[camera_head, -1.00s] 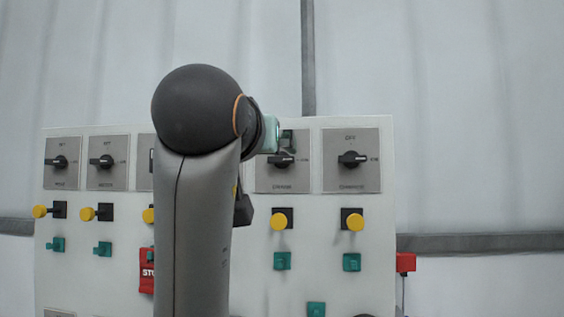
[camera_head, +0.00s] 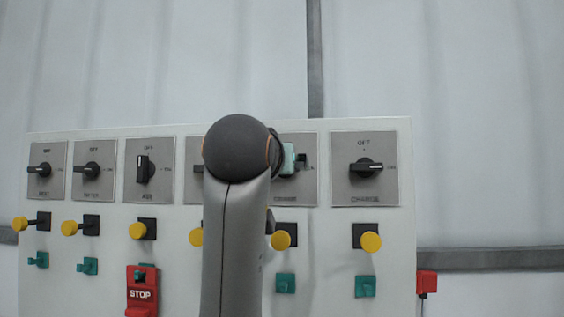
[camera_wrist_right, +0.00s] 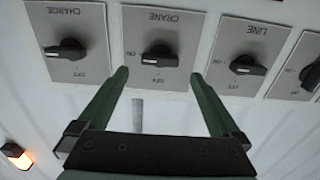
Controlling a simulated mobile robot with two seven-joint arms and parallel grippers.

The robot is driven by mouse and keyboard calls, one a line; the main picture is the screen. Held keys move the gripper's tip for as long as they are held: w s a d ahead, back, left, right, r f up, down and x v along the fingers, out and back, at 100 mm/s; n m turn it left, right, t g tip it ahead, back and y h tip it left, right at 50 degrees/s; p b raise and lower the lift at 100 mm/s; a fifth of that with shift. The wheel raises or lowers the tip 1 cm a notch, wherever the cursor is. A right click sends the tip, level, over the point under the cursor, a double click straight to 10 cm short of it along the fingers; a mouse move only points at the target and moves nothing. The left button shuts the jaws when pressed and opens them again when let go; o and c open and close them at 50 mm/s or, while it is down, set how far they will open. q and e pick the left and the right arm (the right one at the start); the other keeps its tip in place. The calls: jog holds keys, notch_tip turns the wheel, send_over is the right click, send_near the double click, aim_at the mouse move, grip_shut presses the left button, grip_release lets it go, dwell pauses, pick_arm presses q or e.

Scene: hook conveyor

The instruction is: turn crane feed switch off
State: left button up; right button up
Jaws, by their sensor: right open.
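The crane switch is a black rotary knob (camera_wrist_right: 160,57) on a grey plate labelled CRANE, seen upside down in the right wrist view. Its bar lies sideways, toward the ON side; the OFF mark is below it there. My right gripper (camera_wrist_right: 158,78) is open, its two green fingers spread to either side of the knob, with no contact visible. In the head view the crane plate (camera_head: 309,190) is partly hidden behind my right arm and green gripper (camera_head: 290,159). My left gripper is not in view.
The charge switch (camera_head: 366,168) and line switch (camera_wrist_right: 247,65) flank the crane switch. Below the switches are yellow buttons (camera_head: 371,242), green buttons (camera_head: 365,286) and a red STOP box (camera_head: 142,291). A red box (camera_head: 427,284) hangs right of the panel.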

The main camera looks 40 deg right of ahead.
jog(key=p+x, duration=0.1)
jog(key=x, duration=0.5)
jog(key=shift+c, duration=0.4)
jog(key=shift+s, duration=0.1)
jog(key=c, duration=1.2)
